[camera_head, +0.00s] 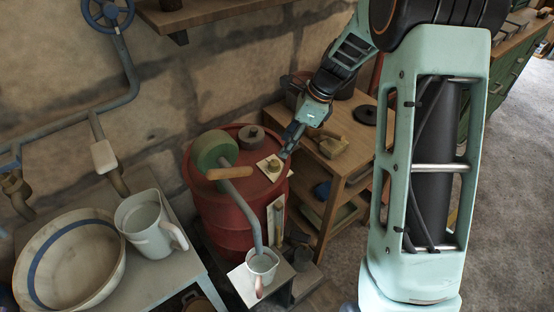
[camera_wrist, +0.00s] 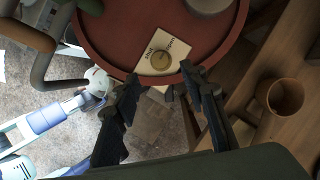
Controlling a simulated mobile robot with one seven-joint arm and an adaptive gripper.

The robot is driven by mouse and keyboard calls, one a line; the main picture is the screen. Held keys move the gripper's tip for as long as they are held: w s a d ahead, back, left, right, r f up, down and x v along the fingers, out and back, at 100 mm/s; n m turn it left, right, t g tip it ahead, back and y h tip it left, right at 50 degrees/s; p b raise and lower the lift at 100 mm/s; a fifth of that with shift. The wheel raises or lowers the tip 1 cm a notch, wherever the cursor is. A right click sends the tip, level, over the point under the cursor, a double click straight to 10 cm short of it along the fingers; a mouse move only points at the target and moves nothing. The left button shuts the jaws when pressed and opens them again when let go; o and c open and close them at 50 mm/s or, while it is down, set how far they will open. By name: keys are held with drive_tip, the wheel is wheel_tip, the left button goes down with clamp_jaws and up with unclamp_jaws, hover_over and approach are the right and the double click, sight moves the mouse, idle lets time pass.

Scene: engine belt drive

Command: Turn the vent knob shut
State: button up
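The vent knob (camera_head: 273,164) is a small brass-coloured round knob on a cream label plate, on top of the red drum (camera_head: 226,214) near its right rim. My gripper (camera_head: 286,152) is beside the knob at the drum's right edge. In the wrist view my gripper (camera_wrist: 160,75) is open, with a fingertip on either side just short of the knob. It holds nothing, and the knob appears clear of both fingers.
A green pump (camera_head: 215,151) with a wooden handle (camera_head: 229,173) and grey spout stands on the drum. The spout runs down to a mug (camera_head: 262,264). A grey cap (camera_head: 251,137) sits behind the knob. A wooden shelf unit (camera_head: 347,130) stands close on the right.

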sight(274, 162)
drive_tip(key=b+x, duration=0.1)
drive_tip(key=x, duration=0.7)
drive_tip(key=shift+f, duration=0.25)
clamp_jaws()
